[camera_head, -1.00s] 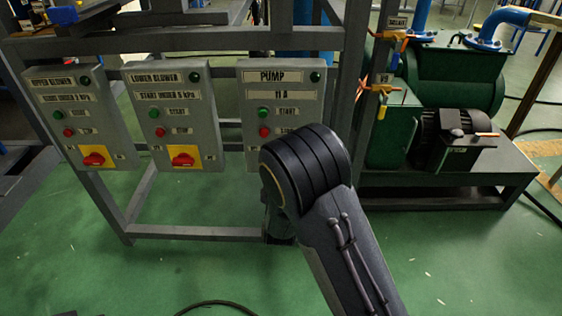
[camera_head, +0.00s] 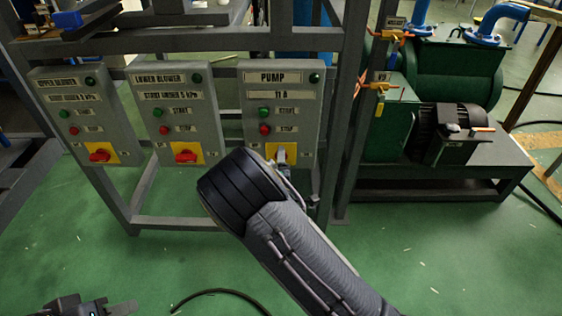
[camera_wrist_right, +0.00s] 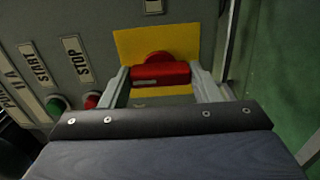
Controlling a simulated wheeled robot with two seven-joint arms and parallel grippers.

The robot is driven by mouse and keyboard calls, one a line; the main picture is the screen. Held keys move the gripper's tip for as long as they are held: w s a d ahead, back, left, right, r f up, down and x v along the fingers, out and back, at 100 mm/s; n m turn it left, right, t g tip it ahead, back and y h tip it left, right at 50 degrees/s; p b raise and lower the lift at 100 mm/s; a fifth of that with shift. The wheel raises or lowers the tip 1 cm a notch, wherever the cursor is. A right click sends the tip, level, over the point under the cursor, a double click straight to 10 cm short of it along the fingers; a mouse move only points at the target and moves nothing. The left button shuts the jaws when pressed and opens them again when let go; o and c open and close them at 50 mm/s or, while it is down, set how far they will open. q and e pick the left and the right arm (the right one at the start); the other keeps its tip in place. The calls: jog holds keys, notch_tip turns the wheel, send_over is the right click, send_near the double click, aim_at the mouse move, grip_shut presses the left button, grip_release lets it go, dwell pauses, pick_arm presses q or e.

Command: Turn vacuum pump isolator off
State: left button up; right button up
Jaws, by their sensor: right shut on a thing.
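The pump control box (camera_head: 300,102) hangs on the grey frame, with a PUMP label and a yellow isolator plate (camera_head: 270,150) low on it. My right gripper (camera_head: 283,156) is at that plate, and my dark arm covers the box's lower edge. In the right wrist view the red isolator knob (camera_wrist_right: 160,74) sits between the two fingers of my right gripper (camera_wrist_right: 163,86) on the yellow plate (camera_wrist_right: 135,44). The gripper is shut on the knob. My left gripper (camera_head: 95,306) shows only partly at the bottom left edge, away from the boxes.
The lower blower box (camera_head: 175,110) and upper blower box (camera_head: 85,110) hang to the left, each with a red knob on yellow. A green pump unit (camera_head: 440,110) with blue pipes stands right. A black hose (camera_head: 220,292) lies on the green floor.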

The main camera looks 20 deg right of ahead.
dwell(0.5)
jog(key=o, duration=1)
jog(key=p+v, duration=0.1)
jog(key=v, duration=0.7)
jog(key=shift+w+d, duration=0.1)
